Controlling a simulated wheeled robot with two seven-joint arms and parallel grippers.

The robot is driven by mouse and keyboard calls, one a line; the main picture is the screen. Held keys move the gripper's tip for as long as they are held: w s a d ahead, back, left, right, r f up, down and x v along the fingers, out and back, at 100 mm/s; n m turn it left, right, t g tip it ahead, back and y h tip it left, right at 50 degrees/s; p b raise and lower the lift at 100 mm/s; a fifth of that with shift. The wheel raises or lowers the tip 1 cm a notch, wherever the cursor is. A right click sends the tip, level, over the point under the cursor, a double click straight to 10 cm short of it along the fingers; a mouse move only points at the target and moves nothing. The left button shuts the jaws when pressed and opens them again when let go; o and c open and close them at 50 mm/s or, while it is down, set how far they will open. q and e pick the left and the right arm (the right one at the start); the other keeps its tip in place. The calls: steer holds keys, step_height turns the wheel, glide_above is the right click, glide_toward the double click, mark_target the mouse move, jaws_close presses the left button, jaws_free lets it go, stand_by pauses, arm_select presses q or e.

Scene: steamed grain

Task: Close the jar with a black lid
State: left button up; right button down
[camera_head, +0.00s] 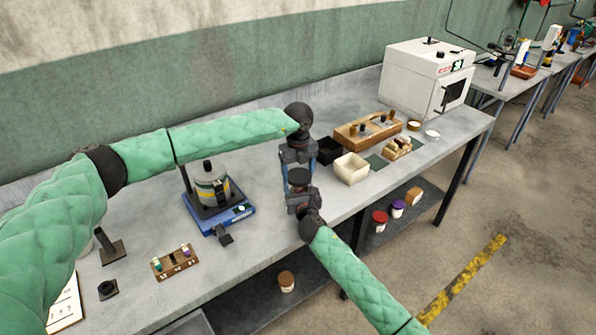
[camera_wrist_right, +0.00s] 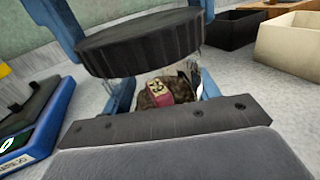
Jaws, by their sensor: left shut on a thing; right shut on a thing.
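The black lid (camera_wrist_right: 150,42) is a ribbed dark disc in the right wrist view, and it also shows in the head view (camera_head: 299,176). My left gripper (camera_head: 298,166) reaches down from above and is shut on the lid, with its blue fingers on either side. Below the lid is a clear jar with brown contents and a red label (camera_wrist_right: 170,90). My right gripper (camera_head: 301,196) is shut on the jar, one finger on each side. The lid is over the jar's mouth and hides it. I cannot tell whether lid and jar touch.
A blue hotplate (camera_head: 222,217) with a metal pot (camera_head: 212,187) stands left of the grippers. A black bin (camera_head: 328,150) and cream bin (camera_head: 351,169) stand close on the right. A small vial rack (camera_head: 174,262) lies front left. The table's front edge runs below the grippers.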

arm_select(q)
steer(key=m, duration=0.7)
steer(key=shift+w+d, duration=0.1)
steer(key=m, duration=0.5)
steer(key=shift+m, duration=0.4)
steer(key=m, duration=0.5)
steer(key=shift+d+m, duration=0.1)
steer(key=shift+m, duration=0.2)
steer(key=m, duration=0.5)
steer(key=shift+s+m, duration=0.2)
steer(key=shift+m, duration=0.2)
steer(key=m, duration=0.5)
steer(key=shift+m, duration=0.4)
steer(key=m, duration=0.4)
steer(key=shift+s, duration=0.1)
steer(key=m, duration=0.5)
steer(key=shift+a+m, duration=0.2)
steer(key=shift+m, duration=0.2)
steer(key=m, duration=0.4)
steer(key=shift+m, duration=0.4)
steer(key=o, duration=0.9)
steer(key=shift+s, duration=0.15)
